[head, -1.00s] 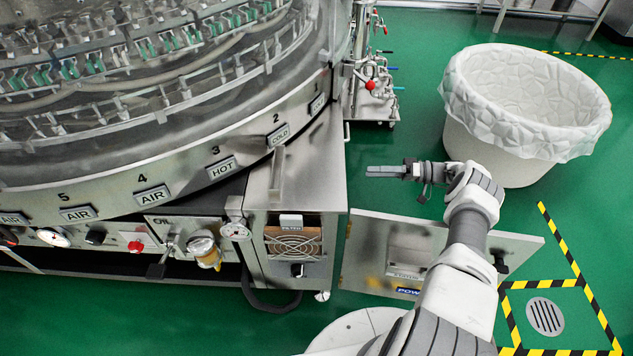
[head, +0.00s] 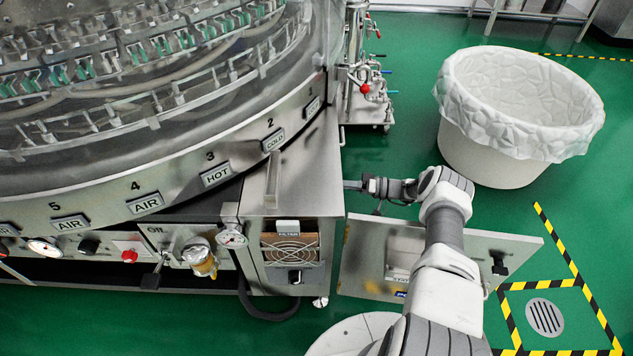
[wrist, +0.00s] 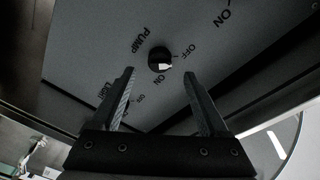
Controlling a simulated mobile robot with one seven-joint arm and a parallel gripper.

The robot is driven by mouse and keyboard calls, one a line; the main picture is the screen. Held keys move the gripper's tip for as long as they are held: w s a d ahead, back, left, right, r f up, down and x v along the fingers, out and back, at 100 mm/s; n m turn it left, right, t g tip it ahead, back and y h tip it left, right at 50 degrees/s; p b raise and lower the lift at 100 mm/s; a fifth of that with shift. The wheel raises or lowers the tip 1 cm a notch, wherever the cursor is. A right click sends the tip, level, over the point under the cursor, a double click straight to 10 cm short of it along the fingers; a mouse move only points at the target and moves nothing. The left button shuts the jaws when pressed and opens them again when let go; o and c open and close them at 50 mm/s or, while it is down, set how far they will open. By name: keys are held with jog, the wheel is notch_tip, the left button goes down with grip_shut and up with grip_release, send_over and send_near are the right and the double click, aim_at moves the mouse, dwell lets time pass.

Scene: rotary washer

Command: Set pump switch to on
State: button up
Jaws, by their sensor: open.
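The pump switch is a round black knob (wrist: 160,59) with a white mark on its lower right side, on a dark panel (wrist: 90,50) in the wrist view. The word PUMP is at its left, OFF at its right and ON below it. I cannot tell exactly which word the mark points to. My gripper (wrist: 159,74) is open and empty; its two fingers point at the panel on either side of the knob, apparently apart from it. In the head view my gripper (head: 354,185) is at the right edge of the steel cabinet (head: 300,180), fingertips hidden. The switch is hidden there.
The cabinet's door (head: 375,255) stands open below my arm. A LIGHT switch label (wrist: 106,90) sits partly behind the left finger. A white lined bin (head: 490,150) is at the right. The rotary washer (head: 110,185) fills the left.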

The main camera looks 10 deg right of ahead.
jog(key=shift+x, duration=2.8)
grip_shut()
